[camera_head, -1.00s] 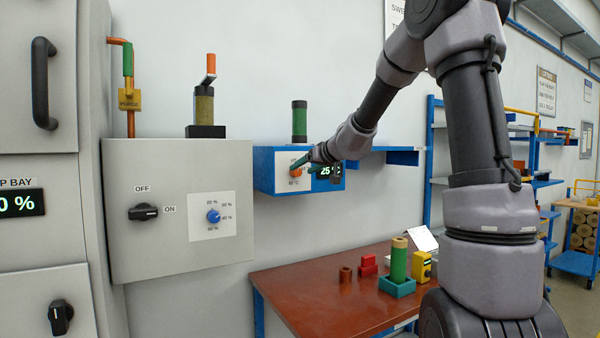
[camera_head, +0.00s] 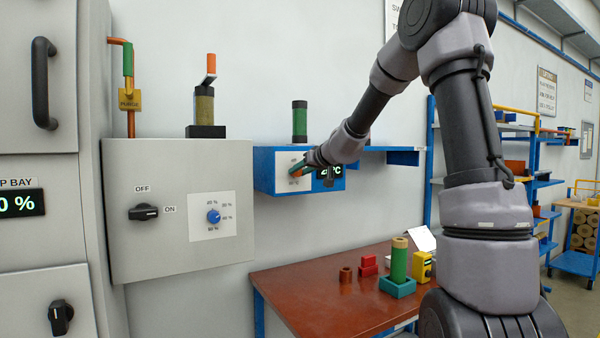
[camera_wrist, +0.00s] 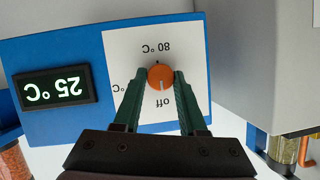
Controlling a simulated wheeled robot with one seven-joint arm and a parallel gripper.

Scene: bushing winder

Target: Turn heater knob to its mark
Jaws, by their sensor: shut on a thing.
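The heater is a blue box (camera_head: 264,176) on the wall with a white dial plate. Its round orange knob (camera_wrist: 161,78) shows upside down in the wrist view, with a pale pointer line toward the "off" label. The "80 °C" label is on the opposite side, and a small dark tick sits at the knob's edge there. My gripper (camera_wrist: 161,77) is shut on the knob, one green finger on each side. The display (camera_wrist: 55,88) reads 25 °C. In the head view my gripper (camera_head: 300,167) covers most of the knob and part of the display.
A grey cabinet (camera_head: 125,235) with a black switch and a blue knob (camera_head: 213,216) stands left of the heater. A green cylinder (camera_head: 300,120) stands on top of the heater. Below is a red-brown table (camera_head: 320,305) holding several small parts.

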